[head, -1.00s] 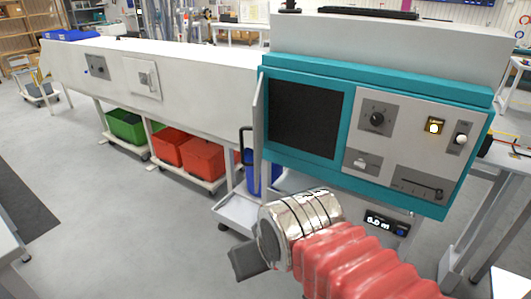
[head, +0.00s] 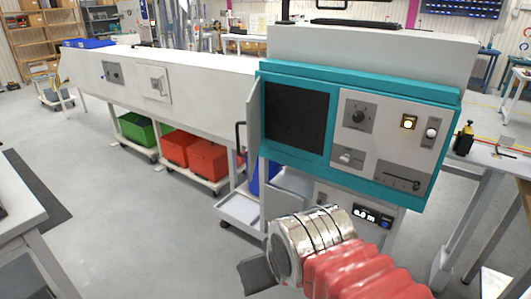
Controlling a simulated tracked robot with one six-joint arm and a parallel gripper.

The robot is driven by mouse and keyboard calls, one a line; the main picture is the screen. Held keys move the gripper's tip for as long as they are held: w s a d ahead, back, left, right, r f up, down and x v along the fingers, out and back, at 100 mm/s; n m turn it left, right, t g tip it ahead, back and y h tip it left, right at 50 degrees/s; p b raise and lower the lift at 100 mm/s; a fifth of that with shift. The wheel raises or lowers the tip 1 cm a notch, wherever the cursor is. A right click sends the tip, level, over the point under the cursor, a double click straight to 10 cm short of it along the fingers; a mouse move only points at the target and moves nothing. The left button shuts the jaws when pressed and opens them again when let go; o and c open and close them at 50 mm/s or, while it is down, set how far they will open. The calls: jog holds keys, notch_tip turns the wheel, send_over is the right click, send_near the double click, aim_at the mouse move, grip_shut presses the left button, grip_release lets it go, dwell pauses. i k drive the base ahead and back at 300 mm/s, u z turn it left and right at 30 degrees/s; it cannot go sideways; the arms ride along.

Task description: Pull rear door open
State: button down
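The machine's teal-framed front (head: 350,66) has a dark window (head: 296,117) and a control panel (head: 383,137). A pale door-like panel (head: 254,112) stands out edge-on at the left of the window, with a dark handle (head: 239,137) below it. I cannot tell which part is the rear door. My gripper (head: 258,278) is at the lower middle, below and in front of the machine, apart from the handle. Only a dark grey part of it shows beyond the silver wrist, so its fingers cannot be made out.
A long white housing (head: 190,80) runs off to the left. Under it stand a green crate (head: 135,128) and red crates (head: 208,160) on wheeled dollies. A white trolley (head: 240,212) stands below the handle. Tables are at left (head: 20,212) and right (head: 490,160). Grey floor is clear at left.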

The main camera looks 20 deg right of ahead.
aim_at(253, 101)
jog(key=k, duration=0.15)
jog(key=z, duration=0.05)
jog(key=i, duration=1.35)
jog(key=u, duration=0.45)
